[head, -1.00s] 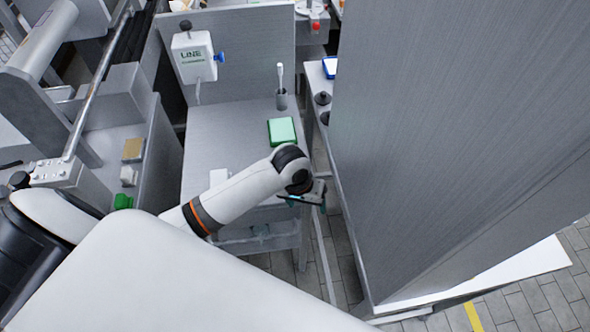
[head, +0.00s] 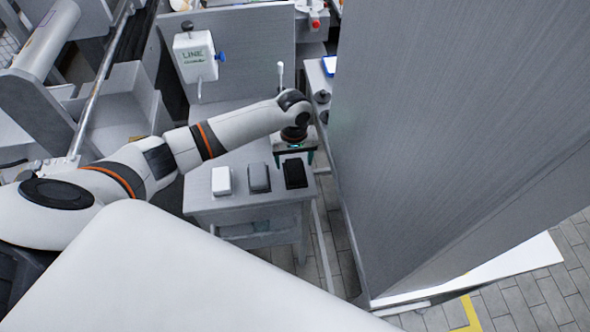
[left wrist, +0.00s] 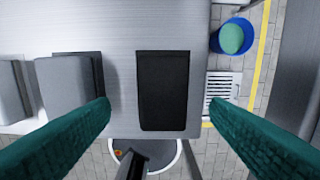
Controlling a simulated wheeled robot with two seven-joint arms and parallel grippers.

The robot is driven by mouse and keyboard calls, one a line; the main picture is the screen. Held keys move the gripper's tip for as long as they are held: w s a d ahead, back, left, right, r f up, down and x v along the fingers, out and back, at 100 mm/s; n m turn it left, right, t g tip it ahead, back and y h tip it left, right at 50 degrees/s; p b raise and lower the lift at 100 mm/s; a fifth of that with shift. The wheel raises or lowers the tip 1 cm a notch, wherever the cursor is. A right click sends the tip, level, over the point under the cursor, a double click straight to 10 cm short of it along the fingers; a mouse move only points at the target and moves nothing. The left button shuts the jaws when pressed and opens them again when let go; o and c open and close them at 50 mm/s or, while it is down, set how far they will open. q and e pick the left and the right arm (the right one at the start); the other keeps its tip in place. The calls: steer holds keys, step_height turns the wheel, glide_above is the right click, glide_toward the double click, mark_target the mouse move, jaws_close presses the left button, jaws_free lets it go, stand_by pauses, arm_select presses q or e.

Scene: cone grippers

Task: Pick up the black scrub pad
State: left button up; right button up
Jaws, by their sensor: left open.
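The black scrub pad (head: 295,173) lies flat on the grey table, the rightmost of three pads in a row near its front edge. In the left wrist view the black scrub pad (left wrist: 163,90) lies below and between the two teal fingers. My left gripper (head: 296,155) is open and empty, just behind the pad in the head view. It also shows in the left wrist view (left wrist: 158,112), with its fingers spread wider than the pad and apart from it. My right gripper is not in view.
A grey pad (head: 259,178) and a white pad (head: 221,181) lie left of the black one on the table (head: 240,207). A large grey panel (head: 450,140) stands on the right. A blue bin (left wrist: 232,38) stands on the floor beyond the table.

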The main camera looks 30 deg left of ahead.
mark_target(295, 168)
arm_select(q)
step_height(295, 168, down, 5)
steer(key=shift+w+f+p, duration=0.1)
steer(key=shift+w+p, duration=0.05)
steer(key=shift+p, duration=0.3)
steer(key=shift+c, duration=0.2)
steer(key=c, duration=1)
